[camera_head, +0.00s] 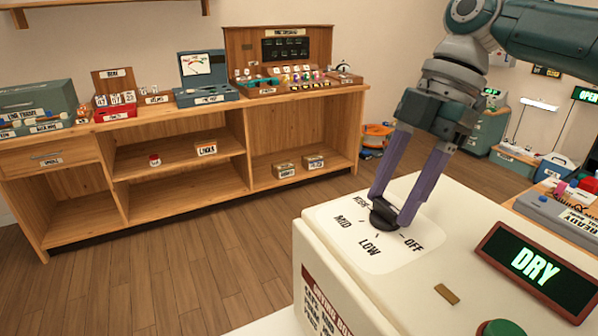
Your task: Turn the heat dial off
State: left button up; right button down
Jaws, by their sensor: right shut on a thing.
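The heat dial (383,216) is a small black knob on the top of a cream box. The labels HIGH, MID, LOW and OFF (411,244) stand around it on a white plate (340,243). My right gripper (393,208) points down from above with its purple fingers on either side of the dial, shut on it. The fingers hide part of the dial and part of the HIGH label. I cannot tell which label the dial points at. My left gripper is not in view.
A display reading DRY (536,263) and a green button (503,328) sit on the box right of the dial. A wooden shelf unit (190,125) with several small goods stands at the back left. The floor (190,285) between is clear.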

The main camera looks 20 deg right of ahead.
jog(key=shift+n, duration=0.3)
jog(key=shift+c, duration=1.2)
grip_release()
jog(key=shift+r, duration=0.1)
jog(key=b+v, duration=0.1)
jog(key=v, duration=0.8)
jog(key=shift+d+r, duration=0.15)
jog(key=shift+r, duration=0.2)
jog(key=shift+w+r, duration=0.1)
